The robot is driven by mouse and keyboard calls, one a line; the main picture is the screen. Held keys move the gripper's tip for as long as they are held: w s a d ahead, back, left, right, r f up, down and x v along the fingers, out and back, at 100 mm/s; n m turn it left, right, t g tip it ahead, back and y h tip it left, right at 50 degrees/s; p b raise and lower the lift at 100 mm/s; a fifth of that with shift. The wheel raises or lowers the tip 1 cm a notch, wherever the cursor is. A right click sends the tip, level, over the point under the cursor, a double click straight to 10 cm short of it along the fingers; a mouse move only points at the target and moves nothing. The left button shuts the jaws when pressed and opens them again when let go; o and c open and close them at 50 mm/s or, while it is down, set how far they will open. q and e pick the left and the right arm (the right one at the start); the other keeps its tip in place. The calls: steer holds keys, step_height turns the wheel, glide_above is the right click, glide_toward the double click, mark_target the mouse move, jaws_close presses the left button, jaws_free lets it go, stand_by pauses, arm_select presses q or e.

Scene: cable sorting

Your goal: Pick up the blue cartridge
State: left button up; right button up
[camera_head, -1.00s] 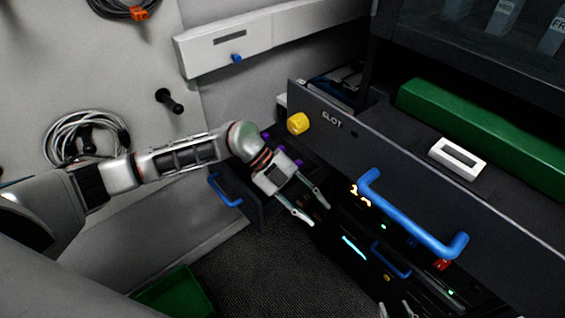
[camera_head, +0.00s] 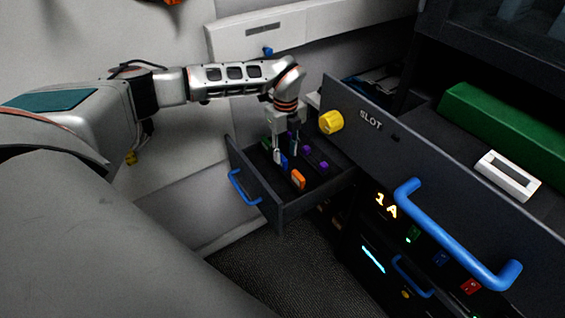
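The blue cartridge (camera_head: 284,161) stands in the open small drawer (camera_head: 269,208), partly hidden by my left gripper. My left gripper (camera_head: 286,155) points down into the drawer, with its fingers at the blue cartridge. The fingers look a little apart, but at this size I cannot tell whether they touch it. An orange cartridge (camera_head: 298,180) stands just in front of the blue one. Several purple cartridges (camera_head: 308,151) stand behind and to the right. My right gripper is out of view.
The large SLOT drawer front (camera_head: 350,140) with a yellow knob (camera_head: 331,122) and a blue handle (camera_head: 450,235) stands close on the right. The small drawer has its own blue handle (camera_head: 243,188). A green box (camera_head: 510,125) and a white frame (camera_head: 508,175) lie farther right.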

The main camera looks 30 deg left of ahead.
mark_target(284, 158)
arm_select(q)
steer(key=f, duration=0.4)
steer(key=shift+a+f+b, duration=0.25)
steer(key=shift+b, duration=0.05)
jaws_close()
steer(key=shift+r, duration=0.1)
step_height(284, 158, up, 23)
steer(key=p, duration=0.6)
steer(key=shift+r, duration=0.2)
stand_by(0.4)
